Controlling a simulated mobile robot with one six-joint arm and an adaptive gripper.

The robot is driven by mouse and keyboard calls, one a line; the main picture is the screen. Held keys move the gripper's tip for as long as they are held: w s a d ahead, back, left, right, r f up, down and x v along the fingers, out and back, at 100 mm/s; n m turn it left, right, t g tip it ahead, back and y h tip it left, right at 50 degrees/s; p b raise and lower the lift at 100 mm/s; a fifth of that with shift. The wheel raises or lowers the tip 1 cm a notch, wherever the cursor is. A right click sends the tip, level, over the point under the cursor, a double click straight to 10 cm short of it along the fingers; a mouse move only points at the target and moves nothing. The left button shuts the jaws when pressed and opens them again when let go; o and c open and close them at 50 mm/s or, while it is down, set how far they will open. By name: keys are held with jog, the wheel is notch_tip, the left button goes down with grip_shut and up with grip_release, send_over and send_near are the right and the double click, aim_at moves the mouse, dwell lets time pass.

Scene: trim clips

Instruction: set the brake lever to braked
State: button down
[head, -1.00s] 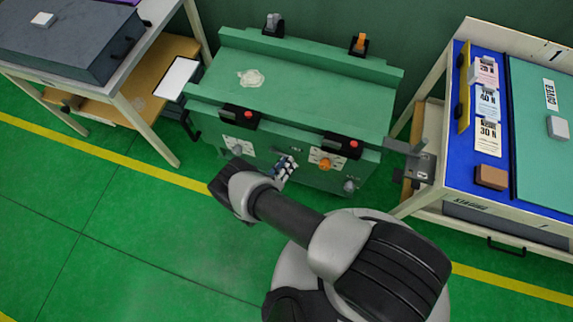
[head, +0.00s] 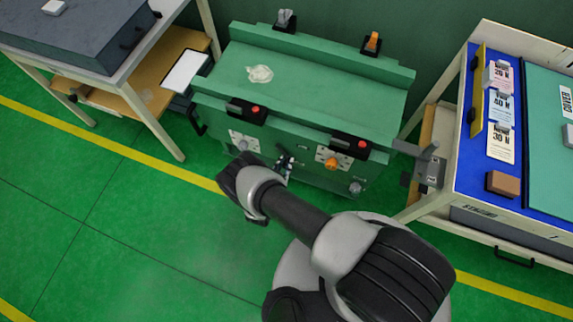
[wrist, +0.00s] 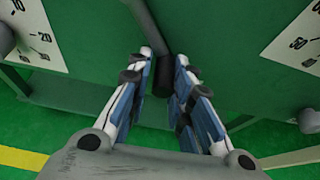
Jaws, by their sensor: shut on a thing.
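A dark lever (wrist: 160,80) hangs down along the green front panel in the wrist view, its thick grip end between my fingers. I take it to be the brake lever, but no label on it is readable. My gripper (wrist: 163,75), with blue and white fingers, is shut on this grip. In the head view my gripper (head: 285,165) is at the front of the green bench (head: 320,95), between the two white dial plates. The lever is too small and too covered there to make out its position.
A grey knob (head: 243,145) and an orange knob (head: 332,162) flank my gripper. Black boxes with red buttons (head: 255,109) sit above. A blue-topped table (head: 470,150) stands right, a shelf table (head: 150,90) left. Green floor is open in front.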

jog(key=shift+w+a+r, duration=0.1)
jog(key=shift+r, duration=0.05)
dwell(0.3)
jog(key=c, duration=1.8)
grip_release()
jog(key=shift+o, duration=1.3)
jog(key=v, duration=1.2)
